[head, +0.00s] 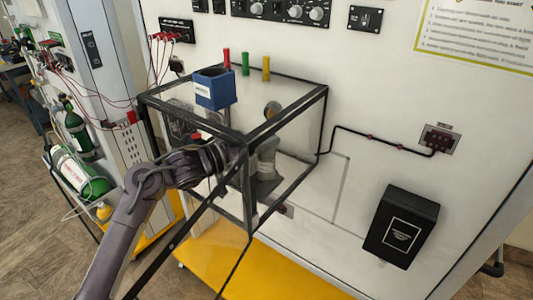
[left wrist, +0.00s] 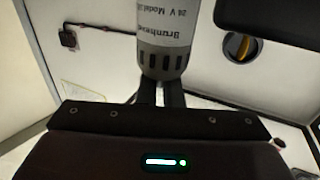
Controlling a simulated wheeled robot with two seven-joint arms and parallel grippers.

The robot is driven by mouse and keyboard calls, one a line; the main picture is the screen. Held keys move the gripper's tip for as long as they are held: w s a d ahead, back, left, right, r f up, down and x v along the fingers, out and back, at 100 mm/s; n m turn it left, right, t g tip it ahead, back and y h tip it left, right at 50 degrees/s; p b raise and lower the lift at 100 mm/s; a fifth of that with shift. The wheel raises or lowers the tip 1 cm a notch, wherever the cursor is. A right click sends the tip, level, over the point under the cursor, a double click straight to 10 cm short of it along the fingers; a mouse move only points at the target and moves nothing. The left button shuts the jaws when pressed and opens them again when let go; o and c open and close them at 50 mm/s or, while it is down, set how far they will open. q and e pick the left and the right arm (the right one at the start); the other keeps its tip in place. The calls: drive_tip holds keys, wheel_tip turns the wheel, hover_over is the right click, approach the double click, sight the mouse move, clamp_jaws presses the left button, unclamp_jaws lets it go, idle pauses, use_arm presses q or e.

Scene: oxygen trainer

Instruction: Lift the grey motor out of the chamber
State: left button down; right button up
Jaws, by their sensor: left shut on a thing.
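The chamber (head: 287,115) is a clear box with a black frame, fixed to the white panel in the head view. The grey motor (left wrist: 165,28) is a cylinder with dark printed text and a slotted dark end. It fills the top middle of the left wrist view, and it shows as a grey shape behind the chamber's front post in the head view (head: 267,165). My left gripper (left wrist: 160,92) is shut on the slotted end of the motor. In the head view, the post and my wrist partly hide its fingers. My right gripper is not in view.
A blue open-topped box (head: 214,92) sits at the chamber's top left. Red, green and yellow posts (head: 245,64) stand behind it. A black cable (head: 375,138) runs right to a socket. A black box (head: 401,226) is on the panel; a yellow base (head: 225,255) lies below.

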use_arm(q)
drive_tip(key=shift+f, duration=0.5)
drive_tip(key=shift+r, duration=0.2)
drive_tip(key=r+b, duration=0.2)
drive_tip(key=r, duration=0.1)
drive_tip(key=shift+a+r, duration=0.1)
drive_tip(key=shift+a, duration=0.1)
drive_tip(key=s+a+b, duration=0.5)
drive_tip(key=s+a, duration=0.5)
drive_tip(key=s, duration=0.4)
drive_tip(key=shift+s+r, duration=0.2)
drive_tip(key=shift+r, duration=0.1)
drive_tip(key=shift+a, duration=0.15)
